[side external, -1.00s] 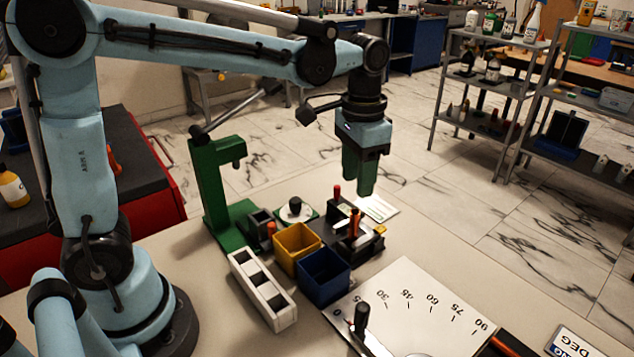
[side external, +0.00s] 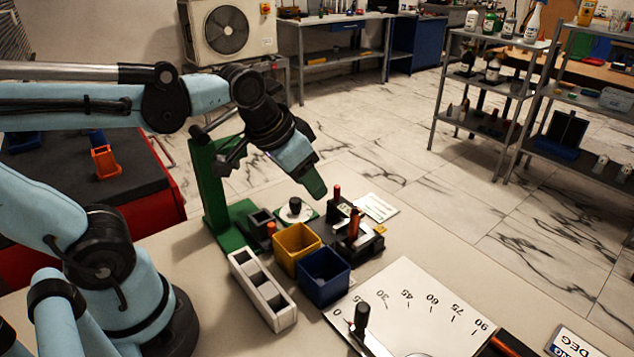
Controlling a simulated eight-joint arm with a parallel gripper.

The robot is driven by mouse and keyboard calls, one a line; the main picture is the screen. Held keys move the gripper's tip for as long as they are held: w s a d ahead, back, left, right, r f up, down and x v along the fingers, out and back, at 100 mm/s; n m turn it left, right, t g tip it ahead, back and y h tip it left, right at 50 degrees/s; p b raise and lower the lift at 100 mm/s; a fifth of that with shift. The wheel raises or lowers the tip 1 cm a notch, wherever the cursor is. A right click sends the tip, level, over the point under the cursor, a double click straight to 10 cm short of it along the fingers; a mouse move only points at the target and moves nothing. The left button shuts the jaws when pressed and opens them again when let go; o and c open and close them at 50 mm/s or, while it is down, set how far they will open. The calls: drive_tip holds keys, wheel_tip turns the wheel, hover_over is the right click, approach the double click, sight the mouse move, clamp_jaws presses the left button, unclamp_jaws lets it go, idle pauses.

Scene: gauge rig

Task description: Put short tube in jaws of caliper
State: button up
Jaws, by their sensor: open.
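My gripper (side external: 315,187) has green fingers and hangs tilted above the bench, up and left of the dark gauge device. It is open, with nothing seen between its fingers. The dark device, which looks like the caliper (side external: 371,246), has a small display and a red-topped post (side external: 337,191). A copper-coloured upright piece, likely the short tube (side external: 354,222), stands at its metal jaws. Whether it sits fully between the jaws is too small to tell. My gripper is apart from both.
A yellow bin (side external: 297,240) and a blue bin (side external: 324,276) stand in front. A white slotted rack (side external: 262,290) is at their left. A green stand (side external: 207,187) rises behind. An angle plate (side external: 415,300) with a black knob lies at front right.

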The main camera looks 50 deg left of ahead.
drive_tip(key=shift+s+a+f+n+t, duration=0.15)
drive_tip(key=shift+s+a+f+t, duration=0.05)
drive_tip(key=shift+s+f+t, duration=0.25)
drive_tip(key=shift+s+a+f+n+t, duration=0.2)
drive_tip(key=shift+s+f+t, duration=0.15)
drive_tip(key=shift+s+f, duration=0.15)
